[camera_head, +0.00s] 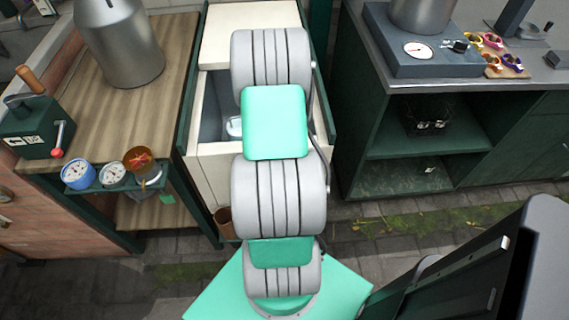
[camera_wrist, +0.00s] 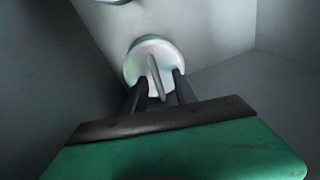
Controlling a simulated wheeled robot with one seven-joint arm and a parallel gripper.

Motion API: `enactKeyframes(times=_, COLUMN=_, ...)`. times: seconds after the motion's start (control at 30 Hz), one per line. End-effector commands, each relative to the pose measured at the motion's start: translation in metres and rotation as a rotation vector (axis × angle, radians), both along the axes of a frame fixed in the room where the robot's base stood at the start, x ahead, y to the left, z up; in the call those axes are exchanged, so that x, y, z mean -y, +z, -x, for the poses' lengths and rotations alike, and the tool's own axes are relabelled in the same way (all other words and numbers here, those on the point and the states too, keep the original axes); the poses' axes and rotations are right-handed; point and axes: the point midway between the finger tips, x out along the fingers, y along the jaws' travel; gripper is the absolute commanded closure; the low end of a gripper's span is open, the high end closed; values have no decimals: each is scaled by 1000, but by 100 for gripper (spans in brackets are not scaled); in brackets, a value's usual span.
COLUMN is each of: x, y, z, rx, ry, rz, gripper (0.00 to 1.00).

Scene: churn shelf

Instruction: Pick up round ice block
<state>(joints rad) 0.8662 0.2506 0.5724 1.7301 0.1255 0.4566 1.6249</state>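A round, pale, slightly iridescent disc, which looks like the round ice block (camera_wrist: 146,48), lies in a grey bin in the wrist view. My gripper (camera_wrist: 158,77) reaches down to it with its two dark fingers apart, overlapping the disc's lower part. A thin pale bar shows between the fingers; I cannot tell whether it belongs to the disc. I see no finger clearly pressing on the disc. In the head view my arm hides the gripper and most of the bin.
The cream chest (camera_head: 212,170) has an open compartment whose walls surround my gripper. A whitish object (camera_head: 234,126) shows inside, left of my arm. Another round pale thing is cut off at the wrist view's top. A wooden table (camera_head: 165,60) stands left and a dark green counter (camera_head: 470,90) right.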

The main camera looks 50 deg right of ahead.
Motion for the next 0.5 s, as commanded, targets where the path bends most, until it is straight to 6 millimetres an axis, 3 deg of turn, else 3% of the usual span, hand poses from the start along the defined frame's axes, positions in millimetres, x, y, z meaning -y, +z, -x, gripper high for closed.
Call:
enactKeyframes(times=0.2, x=0, y=0, z=0, rx=0, ry=1, rz=0, gripper=67)
enactKeyframes(times=0.5, x=0, y=0, z=0, rx=0, ry=1, rz=0, gripper=92)
